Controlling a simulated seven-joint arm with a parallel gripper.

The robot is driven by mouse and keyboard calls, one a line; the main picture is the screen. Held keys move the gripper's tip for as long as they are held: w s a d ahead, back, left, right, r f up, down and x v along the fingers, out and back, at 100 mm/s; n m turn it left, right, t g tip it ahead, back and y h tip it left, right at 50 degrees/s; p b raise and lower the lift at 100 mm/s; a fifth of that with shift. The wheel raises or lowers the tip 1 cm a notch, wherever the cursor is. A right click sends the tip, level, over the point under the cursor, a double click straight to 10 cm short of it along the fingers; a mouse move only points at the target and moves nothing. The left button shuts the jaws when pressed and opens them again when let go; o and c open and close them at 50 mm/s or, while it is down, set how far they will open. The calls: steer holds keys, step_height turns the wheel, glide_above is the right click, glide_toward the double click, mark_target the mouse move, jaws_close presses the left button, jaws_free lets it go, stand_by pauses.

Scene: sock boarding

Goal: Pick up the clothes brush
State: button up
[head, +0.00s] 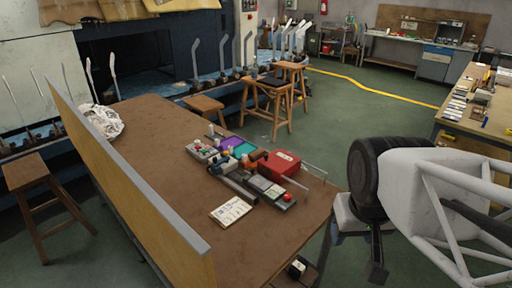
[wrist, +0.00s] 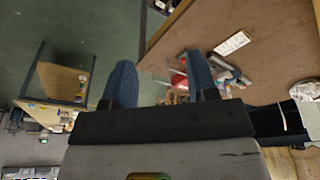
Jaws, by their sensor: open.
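I cannot make out the clothes brush for certain in either view; the items on the brown table (head: 145,125) are small and crowded. My gripper is at the right in the head view (head: 376,268), beside the table's right end and clear of the items. In the wrist view my gripper (wrist: 163,82) shows two blue fingers spread apart with nothing held between them. The table and its items show beyond the fingers, at some distance.
A red box (head: 280,163), a grey unit with a red button (head: 270,190), a purple tray (head: 231,143) and a paper sheet (head: 230,211) crowd the table. A yellowish panel (head: 130,180) edges its left side. White netting (head: 101,121) lies far left.

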steer(key=w+a+r+n, duration=0.1)
steer(key=w+r+n, duration=0.15)
steer(key=w, duration=0.65)
steer(key=w+a+r+n, duration=0.15)
steer(key=w+n, duration=0.25)
steer(key=w, duration=0.5)
steer(key=n+g, duration=0.3)
steer(key=n, duration=1.7)
glide_above(257, 152)
steer(key=f, duration=2.6)
steer(key=shift+s+d, duration=0.3)
steer(key=shift+s, duration=0.05)
steer(key=shift+w+a+f+n, duration=0.25)
steer(key=shift+w+f, duration=0.15)
steer(key=shift+f, duration=0.15)
steer(key=shift+f, duration=1.3)
steer(key=shift+f, duration=2.6)
